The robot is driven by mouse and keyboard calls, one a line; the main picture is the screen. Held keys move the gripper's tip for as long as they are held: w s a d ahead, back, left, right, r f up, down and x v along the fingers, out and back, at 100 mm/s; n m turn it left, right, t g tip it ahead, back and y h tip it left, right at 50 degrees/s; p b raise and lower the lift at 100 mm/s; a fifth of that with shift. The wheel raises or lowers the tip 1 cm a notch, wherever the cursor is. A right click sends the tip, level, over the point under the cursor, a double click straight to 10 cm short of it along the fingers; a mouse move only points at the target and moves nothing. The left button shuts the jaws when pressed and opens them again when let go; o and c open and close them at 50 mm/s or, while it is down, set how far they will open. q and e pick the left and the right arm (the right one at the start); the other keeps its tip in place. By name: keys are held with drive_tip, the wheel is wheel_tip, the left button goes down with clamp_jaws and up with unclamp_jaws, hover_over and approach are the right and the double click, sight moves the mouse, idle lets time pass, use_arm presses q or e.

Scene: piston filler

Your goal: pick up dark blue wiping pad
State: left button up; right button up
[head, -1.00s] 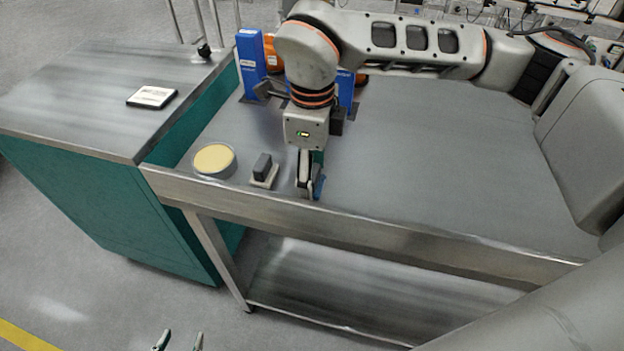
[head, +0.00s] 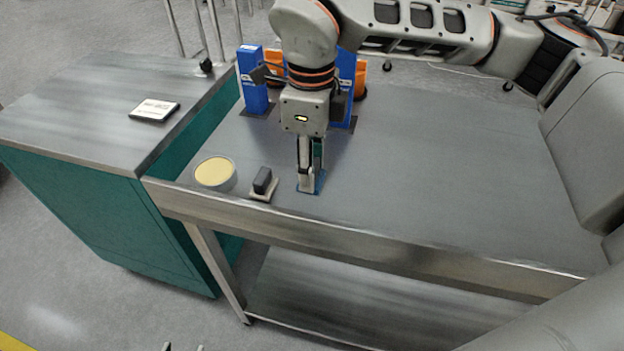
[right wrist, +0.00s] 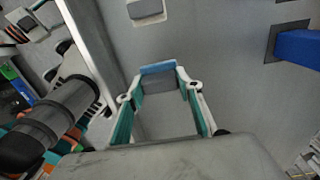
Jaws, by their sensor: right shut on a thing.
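The dark blue wiping pad (head: 320,183) is at the fingertips of my right gripper (head: 308,184), near the table's front edge. In the right wrist view, the pad's blue edge (right wrist: 158,68) shows beyond a grey block (right wrist: 158,84). The two fingers of my right gripper (right wrist: 160,90) are on either side of this block, shut on it. The pad is low over or on the tabletop; I cannot tell whether it touches. Only the two fingertips of my left gripper (head: 184,348) show at the bottom edge of the head view, apart and with nothing between them.
A round tub with a yellow top (head: 215,173) stands farther left. Blue uprights (head: 252,80) stand behind. The steel table (head: 430,150) is clear to the right.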

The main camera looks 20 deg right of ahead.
wheel_tip(320, 180, up, 15)
drive_tip(key=p, duration=0.1)
drive_tip(key=shift+f+p, duration=0.15)
drive_tip(key=shift+p, duration=0.15)
drive_tip(key=o, duration=0.3)
drive_tip(key=shift+c, duration=0.9)
